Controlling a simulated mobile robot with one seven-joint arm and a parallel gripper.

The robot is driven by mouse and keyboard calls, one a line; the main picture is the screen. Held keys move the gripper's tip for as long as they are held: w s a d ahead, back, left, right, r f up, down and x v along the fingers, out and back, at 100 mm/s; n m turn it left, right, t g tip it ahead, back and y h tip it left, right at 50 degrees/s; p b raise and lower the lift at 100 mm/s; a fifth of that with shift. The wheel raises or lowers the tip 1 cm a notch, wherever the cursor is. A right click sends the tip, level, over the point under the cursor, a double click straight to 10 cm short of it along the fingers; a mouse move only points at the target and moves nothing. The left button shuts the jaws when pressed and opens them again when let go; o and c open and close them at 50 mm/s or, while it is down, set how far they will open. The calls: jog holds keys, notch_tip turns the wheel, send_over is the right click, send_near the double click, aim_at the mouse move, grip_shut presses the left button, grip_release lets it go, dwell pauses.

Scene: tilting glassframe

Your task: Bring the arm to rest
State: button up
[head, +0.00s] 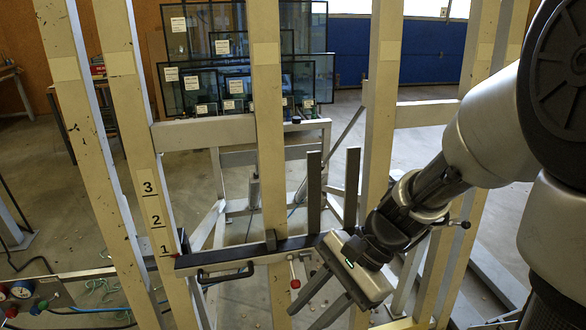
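My arm (430,190) comes in from the right and reaches down-left to the frame. My gripper (302,317) is at the lower middle, pointing down-left. Its two grey fingers are apart with nothing seen between them; one tip is at the picture's bottom edge. The light gripper body lies close to the right end of a dark-topped crossbar (250,252) with a black handle. I cannot tell whether they touch. The tilting glassframe (128,150) has tall cream posts around the gripper, one labelled 1, 2, 3.
Glass panes (205,90) with white labels lean on a rack behind the posts. Two dark uprights (314,190) rise near the crossbar. A blue door (430,52) closes the back. Open floor shows beyond the posts.

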jog(key=s+d+r+n+t+h, duration=0.2)
jog(key=d+r+n+t+h, duration=0.55)
jog(key=d+r+n, duration=0.45)
notch_tip(320, 180, up, 19)
jog(key=p, duration=1.7)
jog(key=shift+a+r+m+p, duration=0.15)
jog(key=shift+a+m+p, duration=0.15)
jog(key=shift+a+m, duration=0.1)
jog(key=shift+s+y, duration=0.1)
jog(key=shift+y, duration=0.15)
jog(key=shift+d, duration=0.1)
